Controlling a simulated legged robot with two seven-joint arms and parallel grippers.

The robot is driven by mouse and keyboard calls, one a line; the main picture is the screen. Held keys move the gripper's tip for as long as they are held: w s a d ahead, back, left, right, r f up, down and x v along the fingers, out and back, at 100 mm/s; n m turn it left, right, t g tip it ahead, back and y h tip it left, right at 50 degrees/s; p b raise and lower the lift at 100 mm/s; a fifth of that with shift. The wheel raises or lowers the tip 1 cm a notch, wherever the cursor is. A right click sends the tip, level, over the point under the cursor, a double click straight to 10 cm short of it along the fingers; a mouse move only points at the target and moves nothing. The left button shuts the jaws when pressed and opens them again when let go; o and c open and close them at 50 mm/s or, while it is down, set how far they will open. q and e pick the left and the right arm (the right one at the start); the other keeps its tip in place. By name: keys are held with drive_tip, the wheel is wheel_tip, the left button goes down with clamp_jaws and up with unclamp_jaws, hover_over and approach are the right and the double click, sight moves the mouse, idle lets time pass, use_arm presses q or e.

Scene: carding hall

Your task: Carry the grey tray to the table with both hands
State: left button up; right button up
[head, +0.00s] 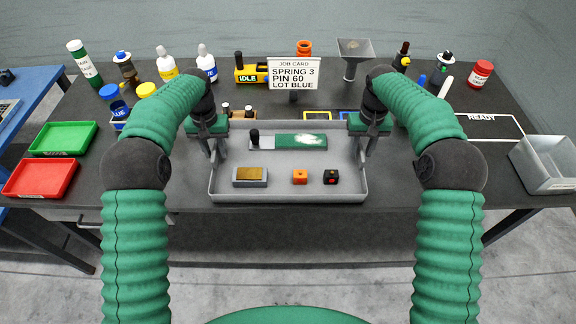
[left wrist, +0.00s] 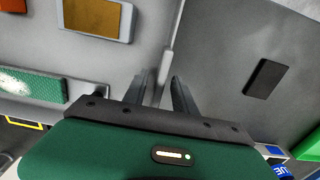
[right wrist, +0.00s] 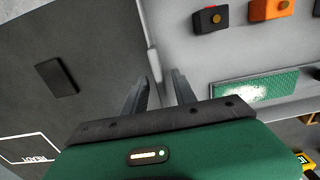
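The grey tray (head: 290,197) rests level at the front middle of the dark table (head: 190,180). It holds a green pad with white fluff (head: 300,141), a grey block with a gold top (head: 250,177), an orange cube (head: 299,177) and a black cube (head: 330,177). My left gripper (head: 216,152) is at the tray's left wall, with its fingers (left wrist: 165,88) apart on either side of the rim. My right gripper (head: 362,152) is at the right wall; its fingers (right wrist: 156,85) also stand apart around the rim. Both fingertips reach below the rim.
A green bin (head: 63,138) and a red bin (head: 41,177) lie left, a grey bin (head: 546,165) right, near a READY outline (head: 482,119). Bottles, a funnel (head: 354,58) and a job card (head: 293,74) stand behind the tray. A blue table (head: 32,95) adjoins at left.

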use_arm(q)
wheel_tip(320, 180, up, 12)
use_arm(e)
wheel_tip(320, 180, up, 12)
idle(0.7)
